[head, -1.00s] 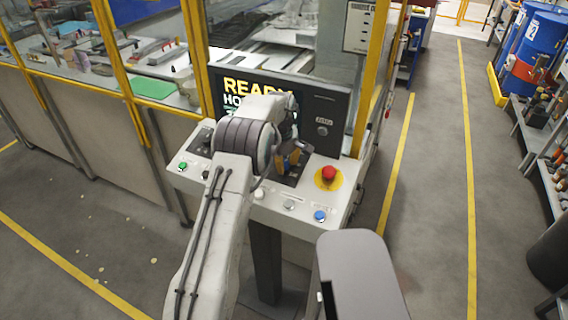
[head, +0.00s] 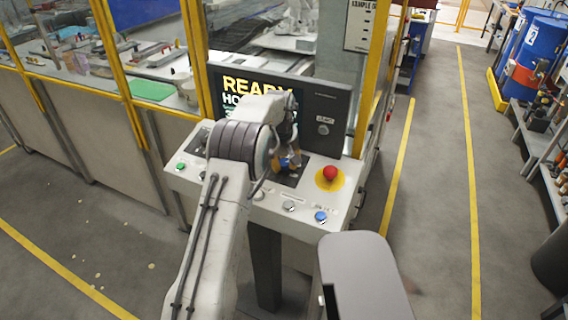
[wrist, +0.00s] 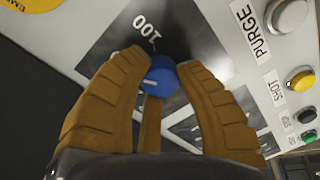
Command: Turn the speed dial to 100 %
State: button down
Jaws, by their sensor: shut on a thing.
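The speed dial (wrist: 165,78) is a round blue knob with a short white pointer line. It sits on a dark plate of the control panel. In the wrist view the pointer line points left, and the printed "100" (wrist: 146,31) is above and to the left of the knob. My gripper (wrist: 162,66) has brown ribbed fingers that close around the dial and touch its sides. In the head view my gripper (head: 290,161) is at the dark plate in the middle of the panel, and my arm hides much of the area to its left.
A red emergency button (head: 330,173) on a yellow disc is right of my gripper. A blue button (head: 320,216) and a silver one (head: 288,206) line the panel's front edge; a green button (head: 181,167) is at left. The screen (head: 258,95) reads "READY" and stands behind my arm.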

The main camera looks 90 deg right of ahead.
jog(key=shift+a+f, duration=0.15)
jog(key=shift+f, duration=0.1)
jog(key=c, duration=1.3)
grip_release()
jog(key=o, duration=0.5)
jog(key=shift+r, duration=0.1)
jog(key=shift+c, duration=0.2)
jog(key=shift+r, duration=0.1)
jog(key=shift+r, duration=0.6)
jog(key=v, duration=1)
jog(key=shift+a+r, duration=0.2)
jog(key=shift+r, duration=0.15)
